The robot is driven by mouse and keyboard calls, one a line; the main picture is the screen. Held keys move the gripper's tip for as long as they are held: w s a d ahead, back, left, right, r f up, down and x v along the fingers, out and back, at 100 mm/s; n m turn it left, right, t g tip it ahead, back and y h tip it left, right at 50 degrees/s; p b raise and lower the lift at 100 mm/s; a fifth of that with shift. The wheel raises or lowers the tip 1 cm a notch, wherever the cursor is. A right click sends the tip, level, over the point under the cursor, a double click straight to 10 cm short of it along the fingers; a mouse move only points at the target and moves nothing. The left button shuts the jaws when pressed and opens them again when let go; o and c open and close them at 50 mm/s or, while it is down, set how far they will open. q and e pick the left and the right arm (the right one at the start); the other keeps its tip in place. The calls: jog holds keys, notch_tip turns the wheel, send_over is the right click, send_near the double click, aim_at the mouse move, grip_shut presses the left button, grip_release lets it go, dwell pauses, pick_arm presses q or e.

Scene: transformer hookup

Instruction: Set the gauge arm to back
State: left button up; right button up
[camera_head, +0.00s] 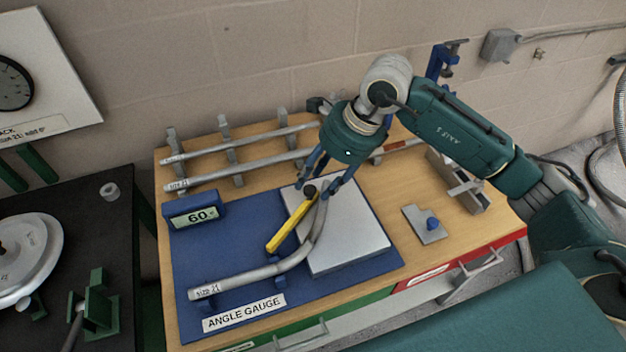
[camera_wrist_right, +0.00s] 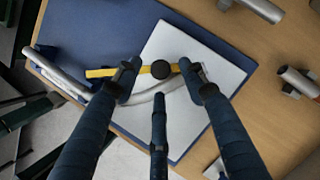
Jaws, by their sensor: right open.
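The yellow gauge arm (camera_head: 287,232) has a black knob (camera_head: 309,191) at its far end. It lies over the light grey plate (camera_head: 350,240) of the blue angle gauge, angled from near left to far right. A bent grey pipe labelled size 21 (camera_head: 263,272) rests beside it. My right gripper (camera_head: 325,188) is open above the knob. In the right wrist view, its fingers (camera_wrist_right: 160,82) stand around the black knob (camera_wrist_right: 160,69), with the yellow arm (camera_wrist_right: 101,73) reaching left; I cannot tell whether they touch it. The display (camera_head: 197,215) reads 60. My left gripper is not in view.
Straight pipes (camera_head: 235,168) lie on a rack behind the gauge. A small grey plate with a blue knob (camera_head: 431,225) and a grey metal block (camera_head: 462,188) stand to the right. A dark bench (camera_head: 95,225) with a round disc is at left.

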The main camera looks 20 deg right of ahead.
jog(key=shift+x, duration=1.25)
grip_shut()
